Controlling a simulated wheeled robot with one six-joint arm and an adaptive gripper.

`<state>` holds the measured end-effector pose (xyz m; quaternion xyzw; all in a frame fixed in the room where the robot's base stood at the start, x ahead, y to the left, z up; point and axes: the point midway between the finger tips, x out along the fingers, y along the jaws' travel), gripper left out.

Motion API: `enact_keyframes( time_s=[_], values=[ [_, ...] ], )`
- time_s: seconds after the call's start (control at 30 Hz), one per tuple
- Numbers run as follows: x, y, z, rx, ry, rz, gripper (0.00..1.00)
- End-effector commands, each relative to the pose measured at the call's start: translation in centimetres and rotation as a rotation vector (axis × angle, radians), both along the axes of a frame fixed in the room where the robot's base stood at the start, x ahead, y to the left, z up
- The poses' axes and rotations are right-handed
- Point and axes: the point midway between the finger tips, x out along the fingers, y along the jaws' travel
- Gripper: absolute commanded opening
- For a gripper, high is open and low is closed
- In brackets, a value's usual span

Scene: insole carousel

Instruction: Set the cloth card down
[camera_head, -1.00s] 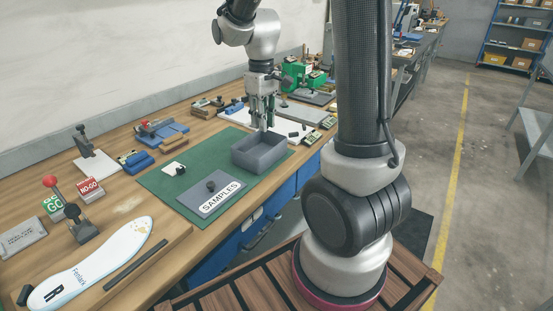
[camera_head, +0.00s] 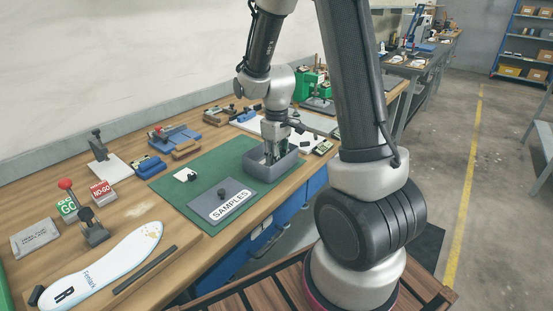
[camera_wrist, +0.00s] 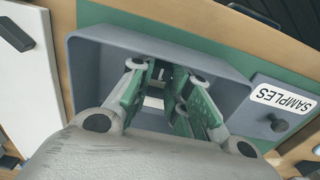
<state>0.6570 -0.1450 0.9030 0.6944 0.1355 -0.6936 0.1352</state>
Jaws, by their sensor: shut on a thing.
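The open grey box (camera_head: 289,169) stands on the green mat, and it fills the middle of the wrist view (camera_wrist: 85,75). My gripper (camera_head: 272,155) reaches down into the box; its green-padded fingers also show in the wrist view (camera_wrist: 160,105). A small pale patch (camera_wrist: 153,102) shows between the fingers, seemingly the cloth card they are shut on. Most of it is hidden by the fingers, and I cannot tell whether it touches the box floor. In the head view the box wall and gripper hide it.
The grey SAMPLES lid (camera_head: 222,199) with a dark knob lies flat on the green mat (camera_head: 190,208), left of the box. A white card with a black knob (camera_head: 186,175) lies near the mat's left edge. An insole (camera_head: 110,264) and GO and NO-GO blocks (camera_head: 102,192) are further left.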

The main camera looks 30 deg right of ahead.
Motion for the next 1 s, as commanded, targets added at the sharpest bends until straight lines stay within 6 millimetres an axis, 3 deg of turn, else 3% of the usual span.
enact_keyframes(
  time_s=[0.13,0.17,0.2,0.3,0.67,0.77,1.0],
  values=[
    [0.0,0.0,-0.3,0.0,0.0,0.0,0.06],
    [0.0,0.0,-0.3,0.0,0.0,0.0,0.21],
    [0.0,0.0,-0.3,0.0,-0.001,0.0,0.28],
    [0.0,0.0,-0.2,0.0,0.0,0.0,0.4],
    [0.0,0.0,0.4,-0.001,-0.001,0.0,0.4],
    [0.1,0.0,1.8,0.0,-0.004,0.0,0.4],
    [0.1,0.0,7.3,0.0,-0.006,0.0,0.4]
  ],
)
